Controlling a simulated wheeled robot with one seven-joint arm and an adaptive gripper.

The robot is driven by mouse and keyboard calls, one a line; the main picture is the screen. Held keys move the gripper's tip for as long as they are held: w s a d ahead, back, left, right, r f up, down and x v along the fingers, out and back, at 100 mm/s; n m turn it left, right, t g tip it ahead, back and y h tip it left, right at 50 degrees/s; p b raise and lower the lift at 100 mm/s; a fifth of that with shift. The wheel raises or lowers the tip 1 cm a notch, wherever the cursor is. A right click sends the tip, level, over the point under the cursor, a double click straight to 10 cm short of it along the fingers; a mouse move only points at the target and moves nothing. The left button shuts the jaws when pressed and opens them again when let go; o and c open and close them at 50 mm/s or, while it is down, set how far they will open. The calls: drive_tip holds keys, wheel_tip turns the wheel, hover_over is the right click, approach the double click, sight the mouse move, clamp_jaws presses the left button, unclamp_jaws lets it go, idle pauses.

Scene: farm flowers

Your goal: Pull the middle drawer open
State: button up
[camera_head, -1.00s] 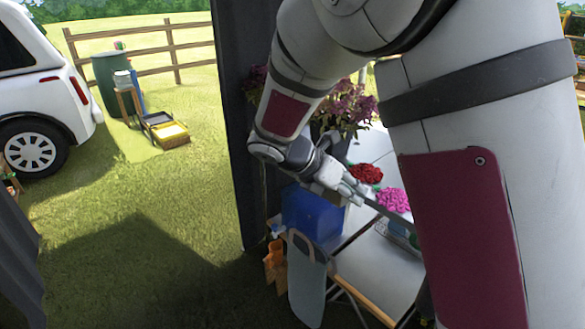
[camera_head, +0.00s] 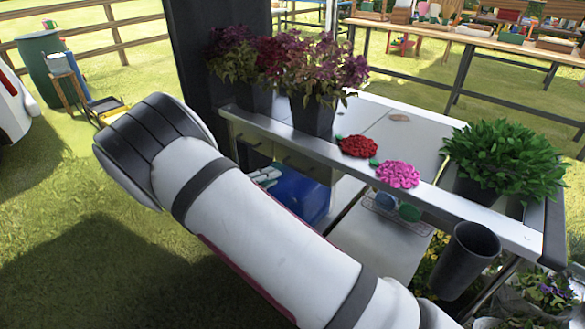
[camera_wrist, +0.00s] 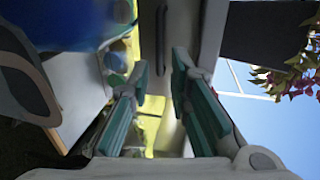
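The handle lies beyond the fingertips, roughly in line with the gap, without visible contact. In the head view the gripper (camera_head: 265,176) shows only in small part behind my arm.
The tabletop (camera_head: 395,128) carries potted purple flowers (camera_head: 328,72), a red bloom (camera_head: 358,146), a pink bloom (camera_head: 398,174) and a leafy plant (camera_head: 505,158). A dark post (camera_head: 205,55) rises behind the table's left end.

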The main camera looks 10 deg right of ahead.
sight(293, 168)
drive_tip(key=b+x, duration=0.1)
drive_tip(key=x, duration=1)
drive_tip(key=shift+d, duration=0.1)
clamp_jaws()
